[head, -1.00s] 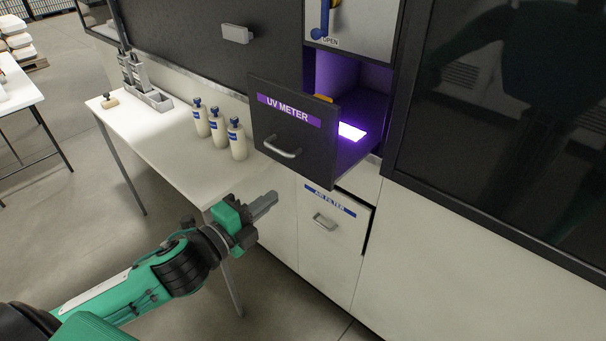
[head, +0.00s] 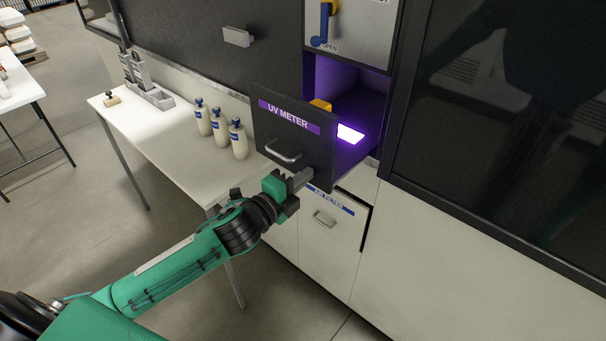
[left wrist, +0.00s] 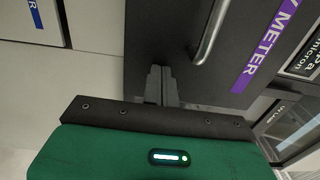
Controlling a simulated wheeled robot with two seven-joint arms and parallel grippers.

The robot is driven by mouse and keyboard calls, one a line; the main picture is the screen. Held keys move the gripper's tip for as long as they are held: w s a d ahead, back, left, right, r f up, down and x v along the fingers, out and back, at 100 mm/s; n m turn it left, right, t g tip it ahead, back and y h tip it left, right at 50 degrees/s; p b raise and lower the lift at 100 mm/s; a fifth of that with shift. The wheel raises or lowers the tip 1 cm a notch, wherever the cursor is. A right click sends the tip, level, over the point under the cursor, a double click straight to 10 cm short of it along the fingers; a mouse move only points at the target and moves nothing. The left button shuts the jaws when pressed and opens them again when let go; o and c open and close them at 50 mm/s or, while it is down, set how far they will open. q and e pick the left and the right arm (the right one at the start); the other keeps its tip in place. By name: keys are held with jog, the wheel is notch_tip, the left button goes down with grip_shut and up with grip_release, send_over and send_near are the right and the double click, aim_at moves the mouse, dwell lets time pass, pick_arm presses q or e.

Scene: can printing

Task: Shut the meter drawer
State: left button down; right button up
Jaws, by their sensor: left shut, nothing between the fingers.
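The meter drawer (head: 291,137) is a dark front with a purple "UV METER" label and a silver bar handle (head: 283,153). It stands pulled out of its purple-lit bay. The drawer front also fills much of the left wrist view (left wrist: 186,49), with the handle (left wrist: 209,34) above the fingers. My left gripper (head: 303,177) is shut and empty, its fingertips at the lower part of the drawer front, below and right of the handle. Whether the tips touch the front I cannot tell. My right gripper is out of view.
The air filter drawer (head: 325,222) lies below, standing slightly out. A white table (head: 150,147) at left holds several items, including three white bottles (head: 239,139) with blue caps. A yellow item (head: 320,104) and a bright panel show behind the drawer front. A dark glass panel stands at right.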

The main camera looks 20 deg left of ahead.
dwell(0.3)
pick_arm(q)
send_near(348, 149)
jog(key=w+d+r, duration=0.1)
jog(key=w, duration=0.2)
jog(key=w+d+r, duration=0.1)
jog(key=w, duration=0.2)
jog(key=w+d+r, duration=0.1)
jog(key=w, duration=0.2)
jog(key=shift+w+d+r, duration=0.1)
jog(key=shift+w+d, duration=0.2)
jog(key=shift+d, duration=0.1)
jog(key=shift+r, duration=0.15)
jog(key=shift+a+r, duration=0.1)
jog(key=shift+r, duration=0.1)
jog(key=shift+p, duration=0.35)
